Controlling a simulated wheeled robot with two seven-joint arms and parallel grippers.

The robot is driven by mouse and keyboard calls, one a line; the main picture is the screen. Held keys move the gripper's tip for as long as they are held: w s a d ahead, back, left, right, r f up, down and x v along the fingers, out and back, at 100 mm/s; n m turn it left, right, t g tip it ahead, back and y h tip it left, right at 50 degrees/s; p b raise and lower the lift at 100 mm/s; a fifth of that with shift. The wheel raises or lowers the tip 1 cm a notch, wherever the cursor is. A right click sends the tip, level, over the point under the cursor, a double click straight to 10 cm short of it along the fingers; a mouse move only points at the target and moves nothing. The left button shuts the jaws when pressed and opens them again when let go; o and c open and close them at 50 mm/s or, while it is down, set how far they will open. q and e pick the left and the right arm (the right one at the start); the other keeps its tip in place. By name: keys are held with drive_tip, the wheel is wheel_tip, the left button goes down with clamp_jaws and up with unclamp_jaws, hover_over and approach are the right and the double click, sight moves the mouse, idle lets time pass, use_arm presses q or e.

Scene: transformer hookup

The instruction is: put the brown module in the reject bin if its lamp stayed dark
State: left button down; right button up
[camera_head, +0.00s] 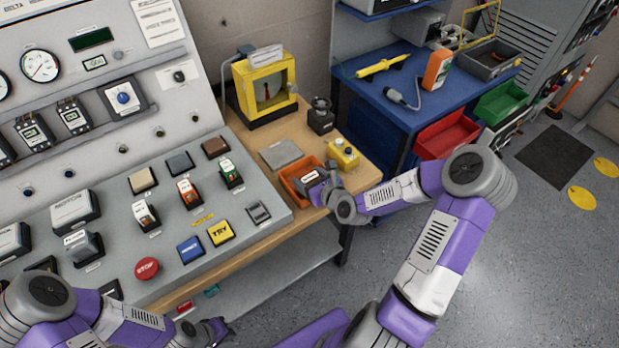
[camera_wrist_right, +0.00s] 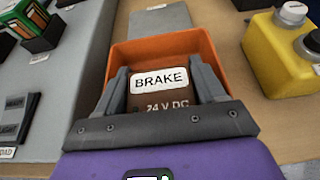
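The brown module (camera_wrist_right: 158,100) has a white BRAKE label and "24 V DC" lettering. My right gripper (camera_wrist_right: 158,88) has a finger against each side of it. Gripper and module are over an orange bin (camera_wrist_right: 135,53), whose walls rise around the module; whether it touches the floor is hidden. In the head view the orange bin (camera_head: 290,187) sits at the wooden bench's front edge, with the right gripper (camera_head: 325,187) at its right side. My left gripper (camera_head: 215,330) hangs low, in front of the console; its fingers are hard to make out. I cannot tell which lamp goes with the module.
The console (camera_head: 120,215) carries several switches, a STOP button (camera_head: 147,268) and a TRY button (camera_head: 220,232). A yellow button box (camera_head: 343,153), a grey plate (camera_head: 281,154) and a yellow-framed fixture (camera_head: 264,85) stand by the bin. Red (camera_head: 446,135) and green (camera_head: 500,103) bins are farther right.

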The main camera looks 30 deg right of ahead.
drive_tip(key=o, duration=0.4)
drive_tip(key=shift+r, duration=0.3)
drive_tip(key=p+v, duration=0.3)
drive_tip(key=v, duration=0.5)
drive_tip(key=shift+w+p, duration=0.1)
drive_tip(key=shift+p, duration=0.3)
drive_tip(key=p+v, duration=0.4)
drive_tip(key=p, duration=0.4)
